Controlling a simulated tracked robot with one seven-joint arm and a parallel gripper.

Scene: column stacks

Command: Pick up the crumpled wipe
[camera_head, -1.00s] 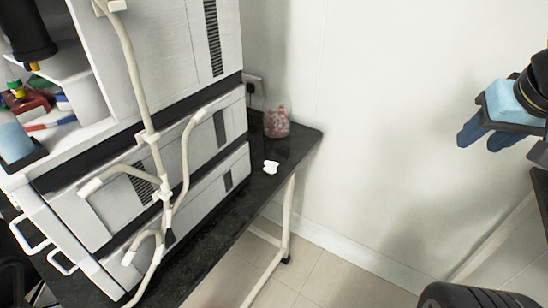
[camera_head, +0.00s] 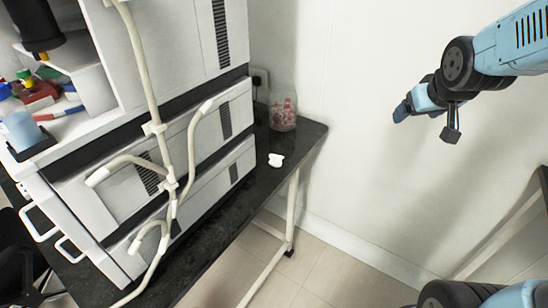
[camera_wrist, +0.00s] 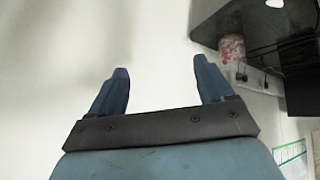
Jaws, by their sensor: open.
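The crumpled wipe (camera_head: 276,160) is a small white lump on the black tabletop (camera_head: 225,225), near its front edge and just right of the white instrument stack. It also shows as a white patch at the top of the wrist view (camera_wrist: 275,3), partly cut off by the frame edge. My gripper (camera_head: 402,111) is in the air to the right of the table, well apart from the wipe. In the wrist view its two blue fingers (camera_wrist: 164,78) stand wide apart with nothing between them.
A clear jar with red contents (camera_head: 283,112) stands behind the wipe, near the wall. The white instrument stack (camera_head: 215,125) with pale tubing (camera_head: 160,150) rises on the left. A socket with cables (camera_head: 260,78) is on the wall.

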